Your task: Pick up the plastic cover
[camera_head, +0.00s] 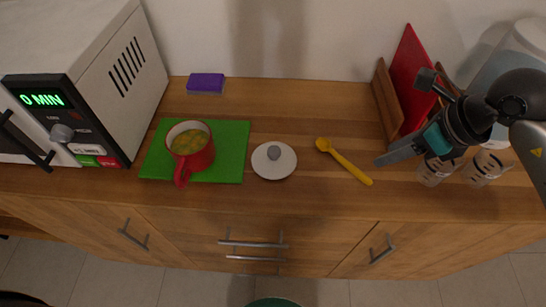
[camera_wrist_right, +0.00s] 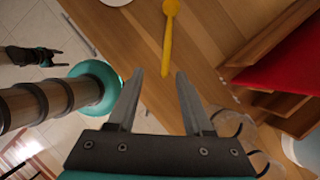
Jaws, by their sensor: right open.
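The plastic cover looks to be the white round lid (camera_head: 273,170) with a grey knob, lying flat on the wooden counter between the green board and the yellow spoon. Only its edge shows at the top of the right wrist view (camera_wrist_right: 115,2). My right gripper (camera_head: 380,161) is open and empty above the counter, to the right of the lid and beyond the yellow spoon. Its two fingers stand apart in the right wrist view (camera_wrist_right: 160,75). My left gripper (camera_wrist_right: 57,58) shows small and dark at the left there; its jaw state is unclear.
A yellow spoon (camera_head: 350,168) lies between lid and right gripper. Clear cups (camera_head: 432,176), a red board (camera_head: 408,75) and a microwave (camera_head: 90,70) flank the counter. A purple sponge (camera_head: 206,82) lies behind.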

